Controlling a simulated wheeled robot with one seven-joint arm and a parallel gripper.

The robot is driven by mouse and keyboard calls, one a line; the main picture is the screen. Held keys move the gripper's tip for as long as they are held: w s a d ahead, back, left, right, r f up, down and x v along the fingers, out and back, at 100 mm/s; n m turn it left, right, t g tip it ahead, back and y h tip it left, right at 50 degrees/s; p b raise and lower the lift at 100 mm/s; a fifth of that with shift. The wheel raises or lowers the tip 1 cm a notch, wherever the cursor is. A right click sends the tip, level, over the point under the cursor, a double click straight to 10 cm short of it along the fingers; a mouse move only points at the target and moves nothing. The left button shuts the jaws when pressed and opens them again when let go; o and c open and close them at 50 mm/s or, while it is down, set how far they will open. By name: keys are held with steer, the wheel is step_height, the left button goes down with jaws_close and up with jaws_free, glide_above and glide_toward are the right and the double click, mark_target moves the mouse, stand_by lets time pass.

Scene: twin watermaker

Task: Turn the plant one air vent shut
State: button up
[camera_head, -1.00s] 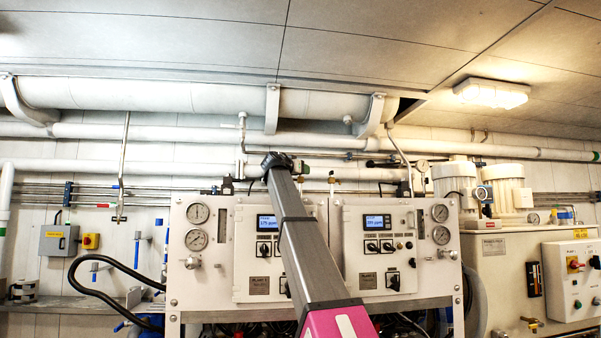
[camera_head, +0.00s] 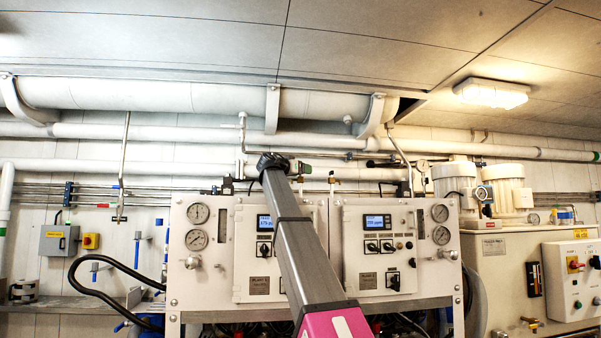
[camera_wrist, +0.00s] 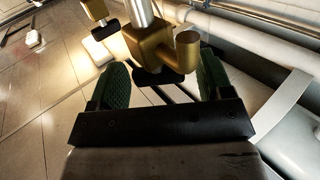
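The brass valve, which looks like the air vent, shows in the wrist view: its body (camera_wrist: 151,48) sits on a bright metal pipe, with a brass elbow (camera_wrist: 187,50) on the right. A dark handle (camera_wrist: 158,76) lies just below the body. My gripper (camera_wrist: 163,66) is open, with one green finger pad on each side of the valve. I see gaps beside both pads; any contact with the handle is unclear. In the head view, my gripper end (camera_head: 272,161) is raised in front of the pipes above the plant one panel (camera_head: 259,285) and hides the valve.
A large white overhead pipe (camera_head: 190,97) and thinner pipes run behind my gripper. A thin vertical pipe (camera_head: 242,135) stands just left of it. The plant two panel (camera_head: 368,282) is right of my arm. In the wrist view, a white pipe (camera_wrist: 255,55) passes near the right finger.

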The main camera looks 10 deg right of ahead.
steer(key=v, duration=1)
steer(key=shift+s+a, duration=0.25)
steer(key=shift+a, duration=0.05)
